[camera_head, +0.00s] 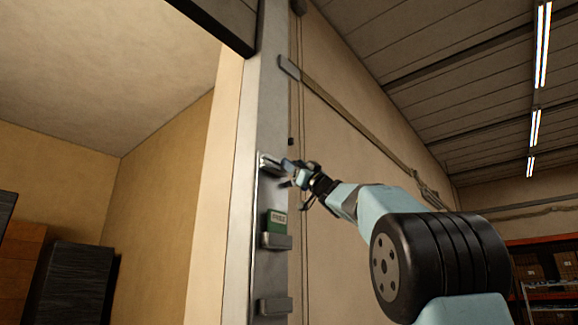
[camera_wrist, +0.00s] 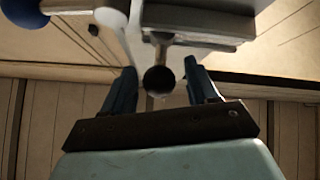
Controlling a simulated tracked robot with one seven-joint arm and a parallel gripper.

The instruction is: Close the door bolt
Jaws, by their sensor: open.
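The door bolt (camera_head: 270,162) is at the upper grey bracket on the metal door post, in the head view. Below it, a green label reading "FREE" (camera_head: 277,223) sits above a second bracket (camera_head: 276,241). My gripper (camera_head: 288,175) is right beside the upper bracket, reaching in from the right. In the wrist view my gripper (camera_wrist: 160,88) is open, with one blue finger on each side of a dark round knob (camera_wrist: 158,79). I cannot tell whether either finger touches the knob. A grey bracket (camera_wrist: 195,22) shows just beyond it. The bolt's exact position is partly hidden by the fingers.
A third bracket (camera_head: 273,306) is lower on the post. A rail (camera_head: 350,115) runs along the wall behind my arm. Dark stacks (camera_head: 75,285) stand at the lower left. A shelf with boxes (camera_head: 545,270) is at the right. A blue ball (camera_wrist: 18,10) shows at the wrist view's upper left.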

